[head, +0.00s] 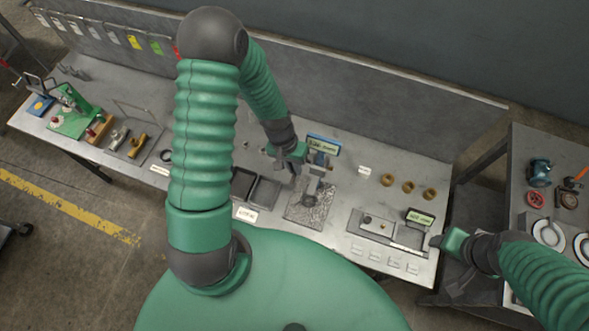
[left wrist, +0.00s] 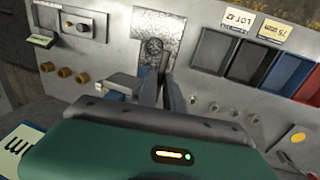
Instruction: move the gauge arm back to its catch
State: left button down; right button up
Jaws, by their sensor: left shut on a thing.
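The gauge stands at the middle of the bench, with a speckled stone plate (head: 303,214) in front of it. Its grey gauge arm (head: 313,184) reaches from the post over the plate and ends in a round dark tip above it. My left gripper (head: 296,168) is at the left side of the arm, shut on it. In the left wrist view the fingers (left wrist: 160,92) close on the arm, and the plate (left wrist: 142,50) shows beyond. The catch cannot be made out. My right gripper (head: 446,243) is by the bench's right front edge, its jaw opening unclear.
A blue-framed display (head: 323,145) stands behind the gauge. Dark bins (head: 264,193) sit to its left, with a white label in front. Brass rings (head: 408,187) and a fixture tray with a small display (head: 420,217) lie to the right. A second table (head: 520,185) stands at far right.

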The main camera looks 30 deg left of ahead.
pick_arm(q)
notch_tip(320, 180, up, 4)
jog(key=shift+w+f+p, duration=0.1)
jog(key=shift+w+p, duration=0.05)
jog(key=shift+p, duration=0.6)
jog(key=shift+a, duration=0.1)
pick_arm(e)
jog(key=shift+w+v, duration=0.25)
jog(key=shift+v, duration=0.9)
pick_arm(q)
jog(key=shift+w, duration=0.1)
pick_arm(e)
jog(key=shift+w+r, duration=0.1)
pick_arm(q)
jog(key=c, duration=1.5)
grip_release()
jog(key=a+r+b, duration=0.1)
jog(key=r, duration=0.4)
jog(key=a+r+b, duration=0.1)
jog(key=r, duration=0.5)
jog(key=s+a+r+b, duration=0.1)
jog(key=r, duration=0.4)
jog(key=shift+r, duration=0.2)
pick_arm(e)
jog(key=x, duration=0.3)
jog(key=shift+s, duration=0.4)
